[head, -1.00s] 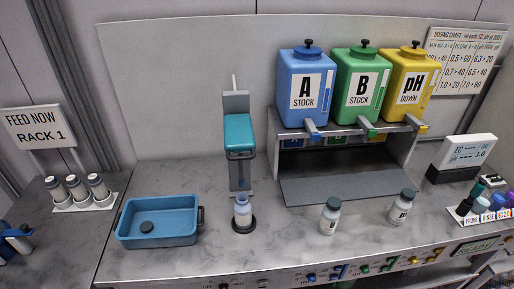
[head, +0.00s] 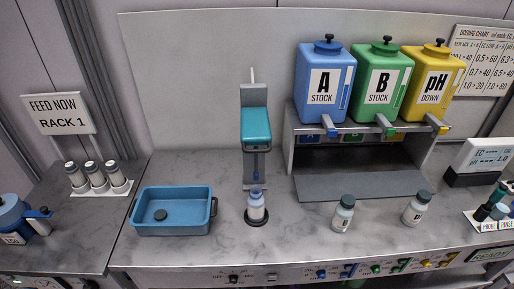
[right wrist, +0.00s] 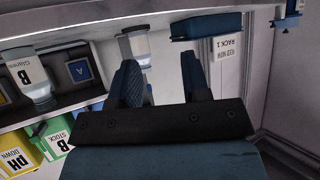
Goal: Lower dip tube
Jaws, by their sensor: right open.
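A teal dispenser head (head: 256,126) sits on a grey upright stand (head: 249,178) at the middle of the counter, with a thin pale rod rising above it. Below it, an uncapped-looking bottle (head: 256,212) stands upright on a round black base. I cannot make out clearly whether a tube enters the bottle. In the right wrist view, which looks upside down, a clear bottle (right wrist: 134,47) shows beyond the fingers. My right gripper (right wrist: 160,80) is open, with nothing seen between its dark blue fingers. My left gripper is not in view.
A blue tub (head: 172,228) holding a dark cap stands left of the stand. Two capped bottles (head: 343,219) (head: 416,212) stand on the right. Jugs A (head: 322,65), B (head: 382,65) and pH (head: 432,65) sit on a shelf (head: 352,124) behind them. Rack 1 bottles (head: 96,174) are at left.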

